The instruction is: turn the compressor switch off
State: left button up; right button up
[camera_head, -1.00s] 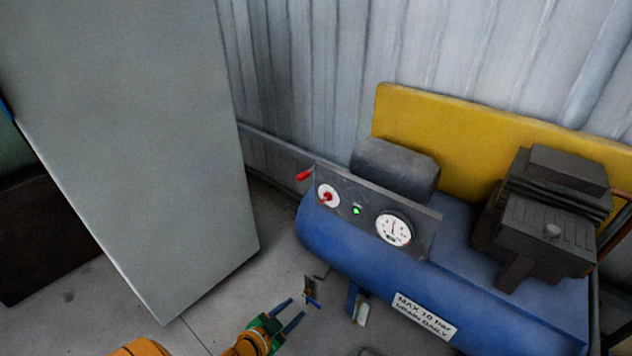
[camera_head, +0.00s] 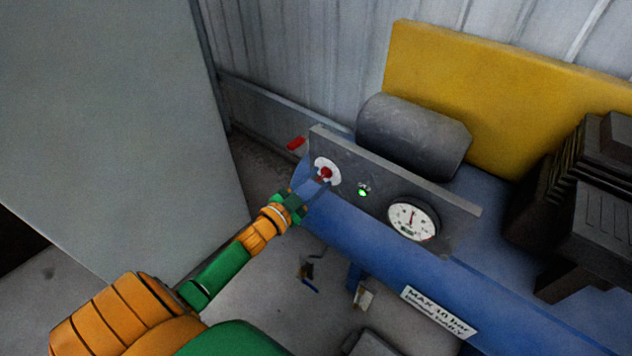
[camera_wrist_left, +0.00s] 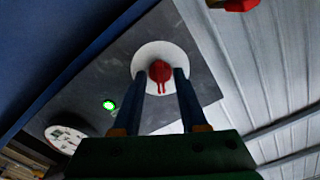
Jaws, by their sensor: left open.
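The compressor switch is a red knob (camera_head: 326,173) on a white round plate (camera_head: 334,178), at the left end of the grey panel (camera_head: 385,178). My left gripper (camera_head: 317,181) is at the switch, with its blue fingers apart. In the left wrist view the red knob (camera_wrist_left: 160,71) shows between the two open fingertips of my left gripper (camera_wrist_left: 162,77), in front of the white plate (camera_wrist_left: 151,52). I cannot tell whether a finger touches it. A green lamp (camera_head: 363,190) on the panel is lit. My right gripper is not in view.
A white dial gauge (camera_head: 413,219) sits right of the lamp. A red handle (camera_head: 296,143) sticks out at the panel's left end. The blue tank (camera_head: 370,243) lies below the panel. A tall grey cabinet (camera_head: 110,110) stands at the left, with open floor between.

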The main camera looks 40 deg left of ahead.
pick_arm(q)
jog(key=shift+s, duration=0.1)
jog(key=c, duration=0.6)
grip_shut()
jog(key=shift+r+n, duration=0.1)
jog(key=shift+n, duration=0.2)
jog(key=shift+n+p, duration=0.6)
jog(key=shift+n, duration=0.4)
jog(key=n, duration=0.2)
jog(key=shift+n+p, duration=0.3)
jog(key=shift+p, duration=0.05)
jog(key=n, duration=0.3)
jog(key=shift+d, duration=0.1)
jog(key=shift+n+p, duration=0.35)
jog(key=shift+n, duration=1.35)
